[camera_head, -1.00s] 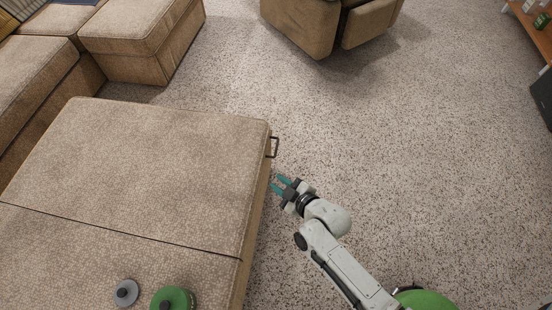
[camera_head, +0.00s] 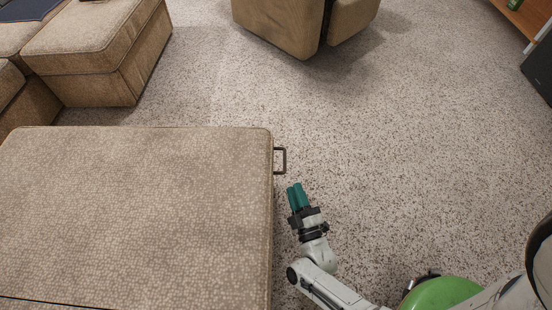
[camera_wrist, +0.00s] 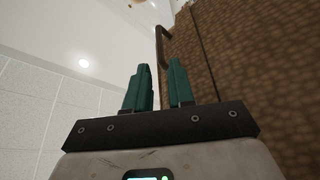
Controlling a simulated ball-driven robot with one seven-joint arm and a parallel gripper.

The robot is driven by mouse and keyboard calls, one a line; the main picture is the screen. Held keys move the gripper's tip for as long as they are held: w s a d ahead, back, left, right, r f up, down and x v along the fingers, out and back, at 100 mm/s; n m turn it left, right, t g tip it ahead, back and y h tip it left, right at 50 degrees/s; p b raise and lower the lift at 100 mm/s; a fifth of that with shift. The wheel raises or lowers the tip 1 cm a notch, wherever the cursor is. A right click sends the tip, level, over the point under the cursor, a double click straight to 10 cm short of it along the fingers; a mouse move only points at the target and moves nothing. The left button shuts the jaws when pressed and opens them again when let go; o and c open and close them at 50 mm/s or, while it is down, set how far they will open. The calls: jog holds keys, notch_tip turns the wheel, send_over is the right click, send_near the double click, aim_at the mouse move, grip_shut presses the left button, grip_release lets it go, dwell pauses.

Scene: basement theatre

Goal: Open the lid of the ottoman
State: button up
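The ottoman (camera_head: 140,215) is a large beige fabric block filling the left of the head view; its lid lies flat and closed. A dark bracket-shaped handle (camera_head: 281,160) sticks out from its right side near the far corner. In the wrist view the handle (camera_wrist: 160,45) appears just beyond the fingertips, beside the brown ottoman side (camera_wrist: 245,70). My gripper (camera_head: 297,188) is just right of the ottoman and a little nearer than the handle, apart from it. Its teal fingers (camera_wrist: 160,80) stand with a narrow empty gap between them.
Another beige seat block (camera_head: 95,55) stands at the far left, and a brown armchair (camera_head: 300,25) at the back. A wooden shelf (camera_head: 528,18) and a dark box (camera_head: 540,65) are at the far right. The speckled floor (camera_head: 420,150) between is clear.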

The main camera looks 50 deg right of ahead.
aim_at(285, 161)
jog(key=b+x, duration=0.2)
jog(key=x, duration=0.8)
jog(key=shift+w+d+r, duration=0.1)
jog(key=shift+w+d, duration=0.05)
jog(key=shift+w, duration=0.1)
jog(key=shift+c, duration=0.3)
grip_shut()
